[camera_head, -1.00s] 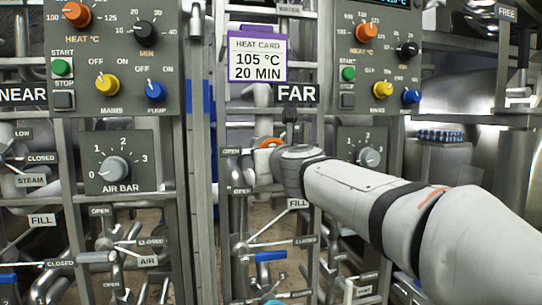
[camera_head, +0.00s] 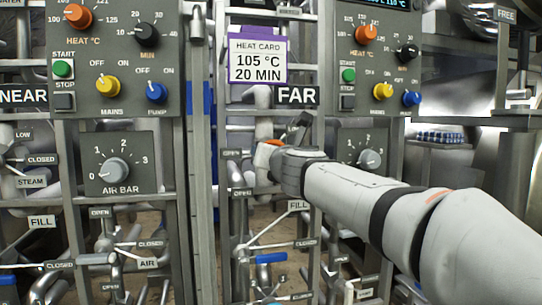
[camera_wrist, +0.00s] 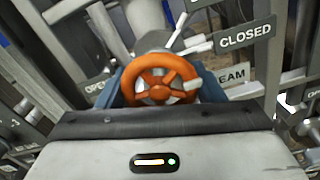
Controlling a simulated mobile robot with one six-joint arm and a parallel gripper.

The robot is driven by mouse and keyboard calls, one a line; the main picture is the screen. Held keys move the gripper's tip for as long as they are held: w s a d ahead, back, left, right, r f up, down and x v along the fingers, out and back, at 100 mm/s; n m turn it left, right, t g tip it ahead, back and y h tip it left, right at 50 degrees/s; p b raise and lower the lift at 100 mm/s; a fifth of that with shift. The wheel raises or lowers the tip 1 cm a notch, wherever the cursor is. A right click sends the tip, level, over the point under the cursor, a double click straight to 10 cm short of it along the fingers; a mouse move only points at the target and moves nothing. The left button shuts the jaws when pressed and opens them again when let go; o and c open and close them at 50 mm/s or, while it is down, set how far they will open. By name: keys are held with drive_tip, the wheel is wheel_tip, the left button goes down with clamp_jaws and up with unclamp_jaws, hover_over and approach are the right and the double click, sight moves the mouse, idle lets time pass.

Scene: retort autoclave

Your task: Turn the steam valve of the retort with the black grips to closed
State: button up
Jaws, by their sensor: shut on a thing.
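The orange handwheel (camera_wrist: 160,80) fills the middle of the wrist view. A STEAM plate (camera_wrist: 236,76) and a CLOSED plate (camera_wrist: 244,36) are at its right, and an OPEN plate (camera_wrist: 98,84) is at its left. My gripper (camera_wrist: 160,92) is shut on the wheel, with its blue-grey fingers on either side of the rim. In the head view the wheel (camera_head: 267,146) shows only as an orange edge beyond my gripper (camera_head: 281,160), on the frame under the FAR sign. A white stub sits at the wheel's right side; I cannot tell whether it is a pointer. No black grips are clearly recognizable.
The NEAR panel (camera_head: 118,60) stands at left and the FAR panel (camera_head: 372,65) at right. A heat card (camera_head: 257,60) hangs between them. Metal posts, pipes and a blue-handled lever (camera_head: 270,257) crowd around and below my gripper.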

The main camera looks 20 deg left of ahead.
drive_tip(key=shift+a+f, duration=0.1)
drive_tip(key=shift+f, duration=0.1)
drive_tip(key=o, duration=1)
drive_tip(key=shift+r, duration=0.15)
drive_tip(key=shift+c, duration=0.2)
drive_tip(key=v, duration=0.8)
